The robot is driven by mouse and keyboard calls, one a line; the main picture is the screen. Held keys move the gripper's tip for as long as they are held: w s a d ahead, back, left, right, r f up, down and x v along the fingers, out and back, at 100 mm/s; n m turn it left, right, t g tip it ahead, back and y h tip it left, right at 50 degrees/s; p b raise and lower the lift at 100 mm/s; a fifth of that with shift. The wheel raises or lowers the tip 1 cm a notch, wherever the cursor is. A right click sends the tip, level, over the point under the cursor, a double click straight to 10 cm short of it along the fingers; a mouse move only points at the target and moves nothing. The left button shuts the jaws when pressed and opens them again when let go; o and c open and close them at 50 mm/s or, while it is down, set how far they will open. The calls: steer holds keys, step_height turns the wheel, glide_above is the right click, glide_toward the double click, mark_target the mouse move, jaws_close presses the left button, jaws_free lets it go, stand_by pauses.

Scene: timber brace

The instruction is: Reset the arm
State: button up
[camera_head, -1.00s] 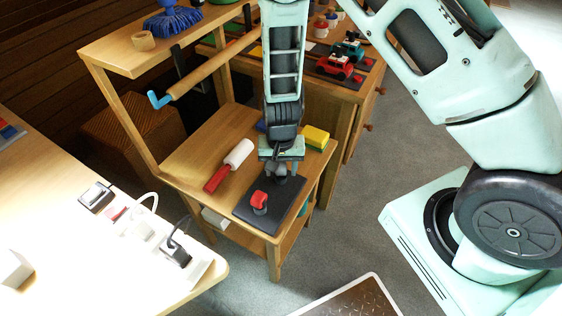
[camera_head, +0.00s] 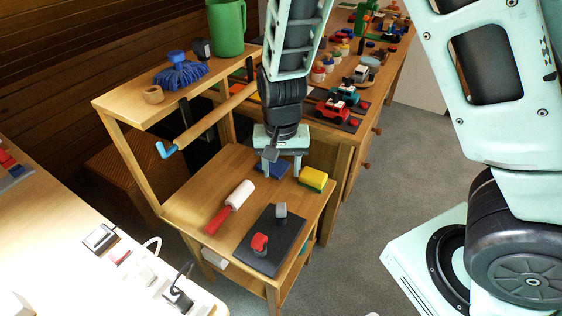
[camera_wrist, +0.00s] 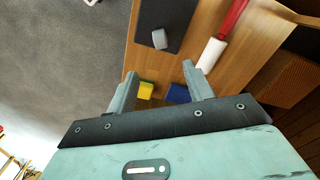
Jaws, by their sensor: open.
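My gripper (camera_head: 282,165) hangs over the back part of the small wooden workbench (camera_head: 190,208), with its fingers apart and nothing between them. In the wrist view my gripper (camera_wrist: 160,92) is also open and empty. A black board (camera_head: 270,245) with a red knob (camera_head: 259,243) and a grey block (camera_head: 281,210) lies at the bench's front right, apart from my gripper. A red and white roller (camera_head: 231,206) lies left of the board. A yellow sponge (camera_head: 314,178) is just right of my fingers, and a blue item (camera_head: 270,168) is partly hidden behind them.
A table with toy cars (camera_head: 333,110) stands behind. Floor (camera_head: 400,170) at right is clear.

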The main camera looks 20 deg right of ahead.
steer(key=shift+r, duration=0.25)
steer(key=s+a+r+n+p, duration=0.2)
steer(key=s+a+r+n, duration=0.1)
steer(key=s+r+n, duration=0.3)
steer(key=s+a+r+n+p, duration=0.2)
steer(key=s+r+n, duration=0.4)
steer(key=s+r, duration=0.5)
steer(key=s+a, duration=0.1)
steer(key=s, duration=0.2)
steer(key=shift+y, duration=0.3)
